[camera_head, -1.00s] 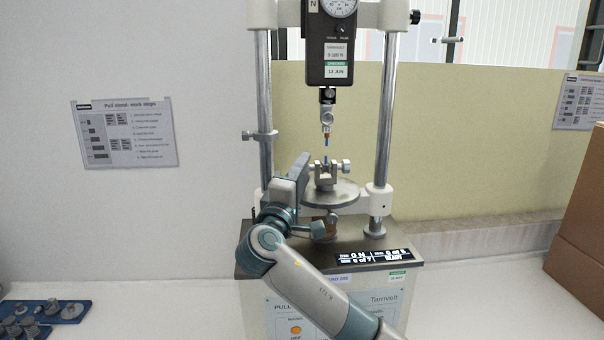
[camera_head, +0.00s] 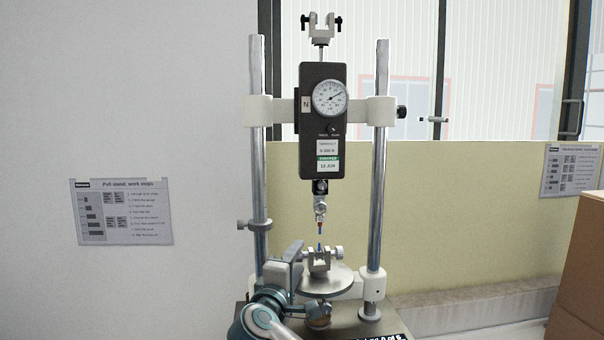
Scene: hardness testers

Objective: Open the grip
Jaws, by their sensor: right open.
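The lower grip (camera_head: 319,262) is a small metal vise with a screw knob (camera_head: 337,253) on its right side. It stands on a round plate (camera_head: 325,283). A small blue piece (camera_head: 319,247) sticks up from its jaws. Another small coloured piece hangs from the upper hook (camera_head: 320,205) just above, with a narrow gap that is hard to make out. My right gripper (camera_head: 296,254) is open at the left side of the grip, covering its left knob. Whether it touches the knob cannot be told. My left gripper is out of view.
The black force gauge (camera_head: 322,130) with its dial hangs on a crossbar between two steel columns (camera_head: 378,190). Another small grip (camera_head: 321,28) tops it. A cardboard box (camera_head: 580,275) stands at far right.

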